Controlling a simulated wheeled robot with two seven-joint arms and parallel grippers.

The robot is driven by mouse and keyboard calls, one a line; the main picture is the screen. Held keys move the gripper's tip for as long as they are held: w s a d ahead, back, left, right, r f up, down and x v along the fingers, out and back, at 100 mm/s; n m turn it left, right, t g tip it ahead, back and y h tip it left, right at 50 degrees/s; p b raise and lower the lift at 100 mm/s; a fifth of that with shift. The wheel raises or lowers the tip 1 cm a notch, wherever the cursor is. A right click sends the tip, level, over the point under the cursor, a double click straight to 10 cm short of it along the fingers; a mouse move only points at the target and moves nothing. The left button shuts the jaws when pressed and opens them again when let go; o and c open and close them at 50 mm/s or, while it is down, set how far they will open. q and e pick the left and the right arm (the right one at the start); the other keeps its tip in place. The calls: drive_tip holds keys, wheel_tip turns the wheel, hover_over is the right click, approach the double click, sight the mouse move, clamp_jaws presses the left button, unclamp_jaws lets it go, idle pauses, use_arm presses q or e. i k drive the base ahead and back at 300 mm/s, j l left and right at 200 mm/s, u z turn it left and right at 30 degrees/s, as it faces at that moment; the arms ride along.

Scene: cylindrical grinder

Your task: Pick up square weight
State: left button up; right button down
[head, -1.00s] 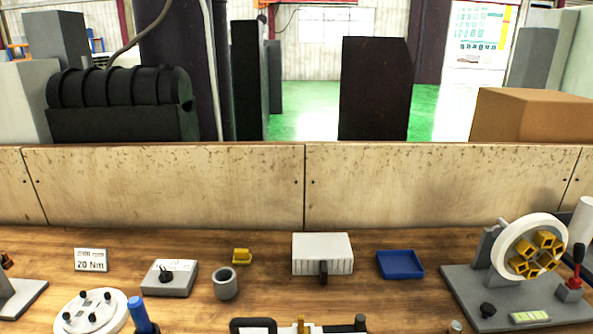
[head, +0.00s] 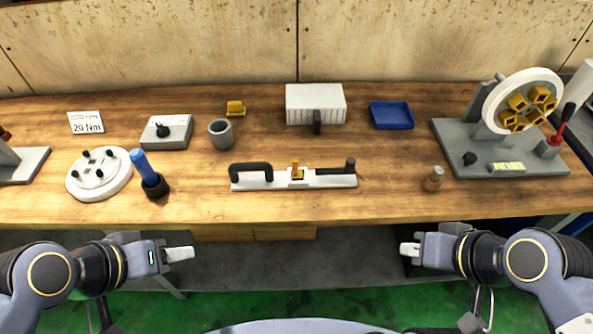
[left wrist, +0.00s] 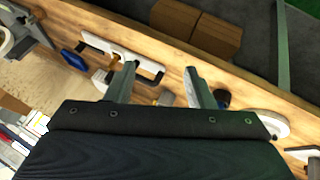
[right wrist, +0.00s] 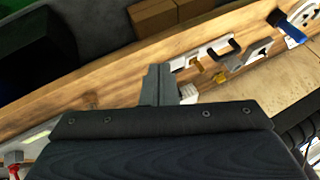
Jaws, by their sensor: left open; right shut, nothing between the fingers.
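No object is plainly marked as a square weight. A small yellow block (head: 235,108) stands at the back of the wooden table, left of the white ribbed box, and may be it; I cannot tell for sure. My left gripper (head: 180,254) is in front of the table's near edge, open and empty, well away from the block. Its two fingers stand apart in the left wrist view (left wrist: 161,85). My right gripper (head: 408,250) is also in front of the table edge, shut and empty. Its fingers are together in the right wrist view (right wrist: 160,84).
Near the block stand a grey cup (head: 221,134), a grey box with a black knob (head: 166,132) and the white ribbed box (head: 315,103). A long tool with black handles (head: 265,180) lies in front. A blue tray (head: 391,115) and a wheel fixture (head: 497,158) are right.

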sight(298, 174)
drive_tip(key=u, duration=0.55)
drive_tip(key=l+u, duration=0.3)
drive_tip(key=u, duration=0.15)
drive_tip(key=l+u, duration=0.25)
drive_tip(key=u, duration=0.15)
drive_tip(key=k+l+u, duration=0.1)
drive_tip(key=l+u, duration=0.15)
drive_tip(key=u, duration=0.2)
drive_tip(key=k+l+u, duration=0.15)
drive_tip(key=u, duration=0.25)
drive_tip(key=k+l, duration=0.3)
drive_tip(key=l, duration=0.25)
